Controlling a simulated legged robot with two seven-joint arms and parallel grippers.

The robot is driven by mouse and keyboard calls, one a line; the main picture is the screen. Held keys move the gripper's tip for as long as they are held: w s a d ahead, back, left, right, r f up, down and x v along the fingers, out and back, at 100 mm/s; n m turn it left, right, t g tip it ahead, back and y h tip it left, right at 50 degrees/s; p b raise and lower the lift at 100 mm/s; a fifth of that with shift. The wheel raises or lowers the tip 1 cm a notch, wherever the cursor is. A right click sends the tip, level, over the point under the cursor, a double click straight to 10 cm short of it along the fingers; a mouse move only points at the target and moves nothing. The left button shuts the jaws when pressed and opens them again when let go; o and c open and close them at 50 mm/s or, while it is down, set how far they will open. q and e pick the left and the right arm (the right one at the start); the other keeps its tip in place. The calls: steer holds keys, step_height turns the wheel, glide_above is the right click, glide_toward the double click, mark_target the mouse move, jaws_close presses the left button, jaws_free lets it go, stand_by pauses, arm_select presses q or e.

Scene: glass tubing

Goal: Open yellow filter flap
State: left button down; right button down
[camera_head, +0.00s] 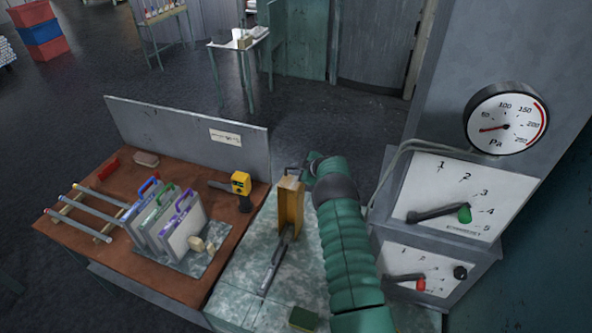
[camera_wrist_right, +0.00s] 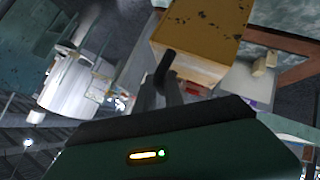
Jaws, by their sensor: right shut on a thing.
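The yellow flap (camera_head: 291,207) stands up as a narrow yellow block on the pale, mottled cabinet top (camera_head: 240,290). Its worn yellow face (camera_wrist_right: 205,25) fills the upper middle of the right wrist view. A dark handle (camera_wrist_right: 165,66) sticks out beside it. My right gripper (camera_head: 296,173) is at the far upper end of the flap, reached by my green arm. In the right wrist view, its fingers (camera_wrist_right: 162,92) are shut around the dark handle. The exact contact is partly hidden. My left gripper is in neither view.
A grey lever (camera_head: 277,264) lies in front of the flap. Left is a brown bench (camera_head: 150,270) with glass tubes, framed filter panels (camera_head: 168,222) and a yellow-black tool (camera_head: 241,185). Right are a pressure gauge (camera_head: 507,118) and dial panels (camera_head: 447,196). A green sponge (camera_head: 303,319) lies in front.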

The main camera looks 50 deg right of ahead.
steer(key=shift+w+a+r, duration=0.1)
steer(key=shift+w+a, duration=0.2)
steer(key=c, duration=1.5)
jaws_free()
steer(key=shift+o, duration=0.2)
steer(key=shift+s, duration=0.15)
steer(key=shift+s+r, duration=0.2)
steer(key=shift+s, duration=0.05)
steer(key=d+b+v, duration=0.1)
steer(key=b+v, duration=0.4)
steer(key=v, duration=1.1)
steer(key=shift+b, duration=0.4)
